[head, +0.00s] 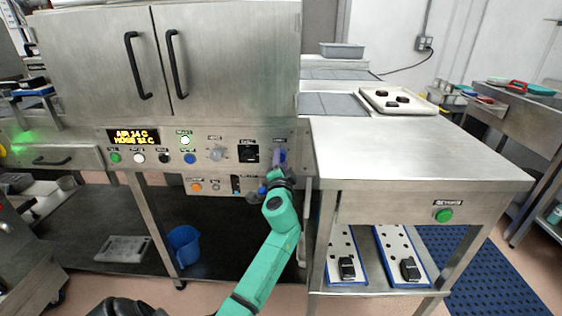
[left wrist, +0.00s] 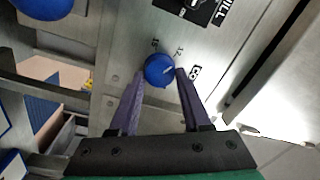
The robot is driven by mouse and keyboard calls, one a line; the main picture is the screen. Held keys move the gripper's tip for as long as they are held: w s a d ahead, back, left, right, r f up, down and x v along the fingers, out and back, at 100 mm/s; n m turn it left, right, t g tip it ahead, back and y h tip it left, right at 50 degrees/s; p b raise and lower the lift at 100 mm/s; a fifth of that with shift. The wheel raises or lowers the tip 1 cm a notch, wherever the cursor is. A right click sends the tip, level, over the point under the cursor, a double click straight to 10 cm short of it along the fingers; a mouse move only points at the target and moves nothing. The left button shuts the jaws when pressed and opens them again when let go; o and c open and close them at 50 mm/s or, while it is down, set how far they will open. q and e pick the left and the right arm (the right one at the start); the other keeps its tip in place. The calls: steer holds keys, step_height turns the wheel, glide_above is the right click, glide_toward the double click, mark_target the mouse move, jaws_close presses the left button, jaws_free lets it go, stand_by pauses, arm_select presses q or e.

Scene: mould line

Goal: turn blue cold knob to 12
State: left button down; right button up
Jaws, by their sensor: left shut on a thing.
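The blue cold knob (left wrist: 159,69) is on the steel panel, in the middle of the left wrist view. A pale pointer line on it points to the upper right. In the head view my left gripper (head: 279,160) is at the panel's right end and largely covers the knob. My right gripper is not in view.
The panel carries a lit display (head: 133,136), several buttons, a grey knob (head: 217,154) and a black switch (head: 248,152). A steel table (head: 420,155) with a tray (head: 425,107) stands to the right. A blue bucket (head: 184,245) is below the panel.

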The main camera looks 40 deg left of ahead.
arm_select(q)
steer(key=c, duration=0.5)
jaws_free()
steer(key=shift+a+r, duration=0.1)
steer(key=shift+a, duration=0.05)
steer(key=shift+o, duration=0.7)
steer(key=shift+a, duration=0.1)
steer(key=b+v, duration=0.1)
steer(key=v, duration=1.3)
steer(key=shift+s+b, duration=0.25)
steer(key=shift+b, duration=0.1)
